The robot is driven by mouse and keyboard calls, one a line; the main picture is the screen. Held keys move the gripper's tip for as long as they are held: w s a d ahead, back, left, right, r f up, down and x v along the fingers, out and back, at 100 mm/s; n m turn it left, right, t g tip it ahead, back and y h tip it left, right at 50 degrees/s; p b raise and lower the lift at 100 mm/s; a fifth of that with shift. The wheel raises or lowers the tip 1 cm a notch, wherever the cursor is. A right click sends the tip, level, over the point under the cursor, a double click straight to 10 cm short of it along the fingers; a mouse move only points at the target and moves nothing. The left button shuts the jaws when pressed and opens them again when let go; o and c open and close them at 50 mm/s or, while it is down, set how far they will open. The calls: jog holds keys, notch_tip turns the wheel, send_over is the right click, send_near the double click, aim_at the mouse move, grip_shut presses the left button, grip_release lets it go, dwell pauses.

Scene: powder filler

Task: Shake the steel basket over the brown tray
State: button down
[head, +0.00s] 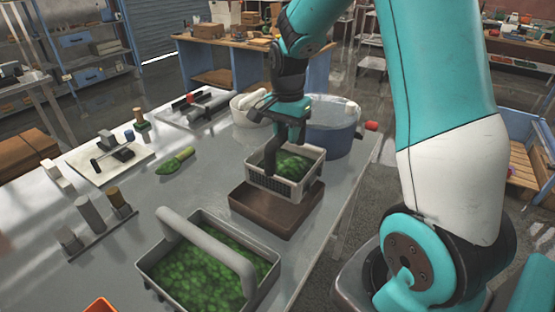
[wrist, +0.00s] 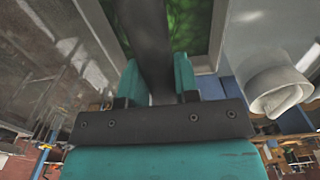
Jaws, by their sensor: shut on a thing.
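The steel basket (head: 271,184), a light rectangular basket with slotted walls, holds green pieces. In the head view it is over the back part of the brown tray (head: 262,218), roughly level. It seems to hang a little above the tray; the exact gap is hard to tell. My gripper (head: 288,135) is above the basket, shut on its dark handle. In the wrist view, the dark handle (wrist: 146,40) runs between the teal fingers (wrist: 157,85), with green contents (wrist: 189,28) beyond. The tray's inside is partly hidden by the basket.
A larger grey container (head: 152,268) with an arched handle and green contents stands in front of the tray. A blue tub (head: 333,137) and a white bucket (head: 246,117) are behind.

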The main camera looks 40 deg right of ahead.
jog(key=shift+a, duration=1.45)
jog(key=a, duration=0.4)
jog(key=d+p, duration=0.1)
jog(key=d, duration=0.7)
jog(key=shift+d+p, duration=0.25)
jog(key=shift+p, duration=0.15)
jog(key=shift+a, duration=2.25)
